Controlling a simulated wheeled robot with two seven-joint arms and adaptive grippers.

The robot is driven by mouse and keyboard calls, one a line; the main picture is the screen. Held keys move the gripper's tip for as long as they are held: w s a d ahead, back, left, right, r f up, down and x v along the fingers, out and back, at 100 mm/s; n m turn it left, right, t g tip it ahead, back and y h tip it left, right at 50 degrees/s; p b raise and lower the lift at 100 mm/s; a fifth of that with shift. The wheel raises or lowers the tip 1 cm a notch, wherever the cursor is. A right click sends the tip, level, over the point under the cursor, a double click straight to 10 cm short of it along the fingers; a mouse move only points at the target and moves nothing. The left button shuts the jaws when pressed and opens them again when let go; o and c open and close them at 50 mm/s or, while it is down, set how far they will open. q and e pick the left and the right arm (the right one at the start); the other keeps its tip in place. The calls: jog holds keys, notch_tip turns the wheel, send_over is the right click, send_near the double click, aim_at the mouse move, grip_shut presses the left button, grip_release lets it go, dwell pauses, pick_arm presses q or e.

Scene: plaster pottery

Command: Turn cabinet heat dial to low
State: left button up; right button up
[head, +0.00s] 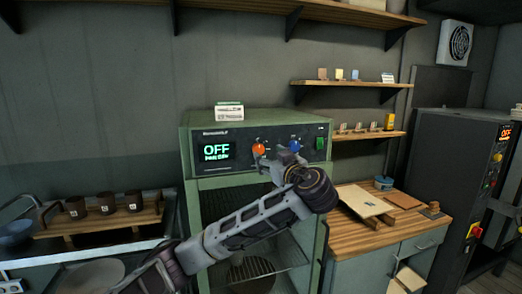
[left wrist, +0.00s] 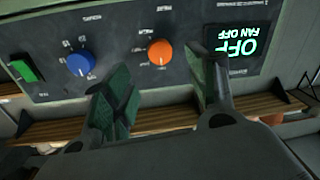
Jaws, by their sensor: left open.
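The green cabinet (head: 186,150) has a dark control panel across its top. The panel carries an orange dial (head: 259,149), a blue dial (head: 295,146) and a lit display (head: 217,152) reading OFF. The dial labels are too small to read surely. In the left wrist view, which is upside down, the orange dial (left wrist: 160,53) shows with a white pointer line, and the display (left wrist: 238,45) reads OFF, FAN OFF. My left gripper (head: 274,160) is open before the panel; its fingers (left wrist: 162,68) spread either side of the orange dial, with no clear contact. My right gripper is not in view.
A green switch (head: 320,143) sits at the panel's right end. A small white sign (head: 229,112) stands on the cabinet top. A wooden counter (head: 350,229) lies right of the cabinet, and a rack with dark cups (head: 105,203) stands left. Wall shelves (head: 350,83) hang at right.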

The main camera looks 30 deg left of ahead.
aim_at(260, 150)
pick_arm(q)
jog(key=p+x, duration=0.2)
jog(key=x, duration=0.6)
jog(key=c, duration=1.1)
jog(key=shift+o, duration=0.2)
jog(key=shift+f, duration=0.1)
